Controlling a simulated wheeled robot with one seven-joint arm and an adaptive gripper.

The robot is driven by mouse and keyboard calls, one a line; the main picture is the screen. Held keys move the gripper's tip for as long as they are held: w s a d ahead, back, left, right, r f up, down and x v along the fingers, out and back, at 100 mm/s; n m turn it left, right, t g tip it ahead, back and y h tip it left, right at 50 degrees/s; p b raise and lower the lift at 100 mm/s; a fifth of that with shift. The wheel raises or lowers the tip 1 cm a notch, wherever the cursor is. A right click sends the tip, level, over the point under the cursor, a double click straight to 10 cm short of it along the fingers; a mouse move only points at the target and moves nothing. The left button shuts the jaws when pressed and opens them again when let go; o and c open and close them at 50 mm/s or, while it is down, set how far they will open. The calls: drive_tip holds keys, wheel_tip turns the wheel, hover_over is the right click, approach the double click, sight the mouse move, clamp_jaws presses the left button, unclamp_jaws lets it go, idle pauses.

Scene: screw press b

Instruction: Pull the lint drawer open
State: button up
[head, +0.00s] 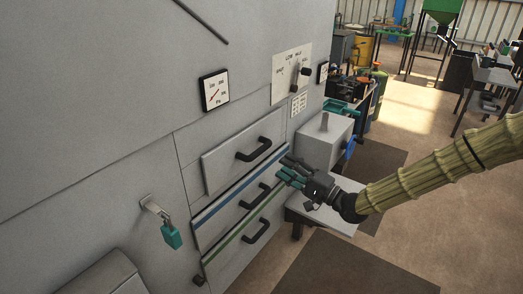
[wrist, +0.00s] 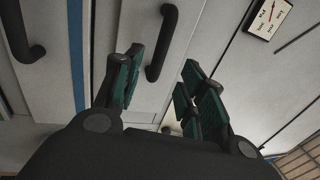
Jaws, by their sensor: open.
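Three drawers with black bar handles are stacked in the grey machine front. I cannot read which is the lint drawer. The top drawer (head: 225,165) is plain grey and looks shut; its handle (head: 255,150) also shows in the wrist view (wrist: 164,42). A blue stripe (head: 232,197) lies below it, then the middle handle (head: 252,197), a green stripe (head: 245,222) and the bottom handle (head: 257,231). My gripper (head: 285,170) is open and empty, at the right of the drawers. In the wrist view the top handle lies ahead, between the fingertips (wrist: 160,78) in the picture, not visibly touching them.
A grey box (head: 322,140) on a low light bench (head: 325,218) stands close behind my gripper. A padlock-like teal tag (head: 171,236) hangs at the left. A gauge (head: 214,90) and a selector panel (head: 291,74) sit above. Floor at the front right is clear.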

sight(261, 151)
drive_tip(key=p+x, duration=0.4)
drive_tip(key=x, duration=0.6)
drive_tip(key=shift+w+a+r, duration=0.1)
drive_tip(key=shift+w+a, duration=0.15)
drive_tip(key=shift+a, duration=0.05)
